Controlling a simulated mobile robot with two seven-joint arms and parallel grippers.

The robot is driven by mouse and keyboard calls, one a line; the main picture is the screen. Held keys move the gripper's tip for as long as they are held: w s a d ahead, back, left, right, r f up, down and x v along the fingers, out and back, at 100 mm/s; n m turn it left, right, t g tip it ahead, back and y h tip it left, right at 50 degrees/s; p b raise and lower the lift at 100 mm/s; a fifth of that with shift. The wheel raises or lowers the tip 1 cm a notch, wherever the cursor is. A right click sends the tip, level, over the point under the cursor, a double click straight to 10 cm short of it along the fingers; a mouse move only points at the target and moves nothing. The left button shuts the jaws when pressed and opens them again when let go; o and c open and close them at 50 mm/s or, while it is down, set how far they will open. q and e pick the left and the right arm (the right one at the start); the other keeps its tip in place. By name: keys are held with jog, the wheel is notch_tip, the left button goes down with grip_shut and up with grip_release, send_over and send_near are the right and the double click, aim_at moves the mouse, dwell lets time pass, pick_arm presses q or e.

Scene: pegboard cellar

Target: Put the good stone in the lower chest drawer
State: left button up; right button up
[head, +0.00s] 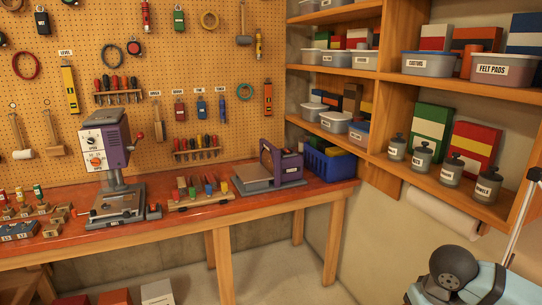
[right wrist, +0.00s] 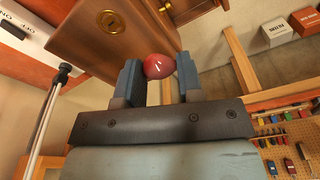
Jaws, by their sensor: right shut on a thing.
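In the right wrist view my right gripper (right wrist: 157,78) is shut on a smooth red stone (right wrist: 158,66) with a small pale mark. The stone sits between the two blue-grey fingertips. A brown wooden piece of furniture with a round brass fitting (right wrist: 114,19) is beyond the fingers at the top; it may be the chest, but only part of it shows. I cannot tell which drawer this is or how far it stands open. The head view shows neither the stone, the chest nor my left gripper.
In the head view a red-topped workbench (head: 240,205) carries a drill press (head: 108,165) and tools. Shelves at right hold grey bins (head: 428,64) and jars (head: 488,187). In the right wrist view a pale pole (right wrist: 46,125) and a white box (right wrist: 28,40) are at left.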

notch_tip(320, 180, down, 3)
jog(key=shift+s+f+b, duration=0.1)
jog(key=shift+f+b, duration=0.1)
jog(key=shift+b, duration=0.15)
jog(key=shift+f, duration=0.65)
jog(key=o, duration=1)
jog(key=r, duration=0.4)
jog(key=s+r+b, duration=0.1)
jog(key=r, duration=0.4)
jog(key=r+b, duration=0.1)
jog(key=r, duration=0.3)
jog(key=shift+s+r, duration=0.25)
jog(key=shift+r, duration=0.15)
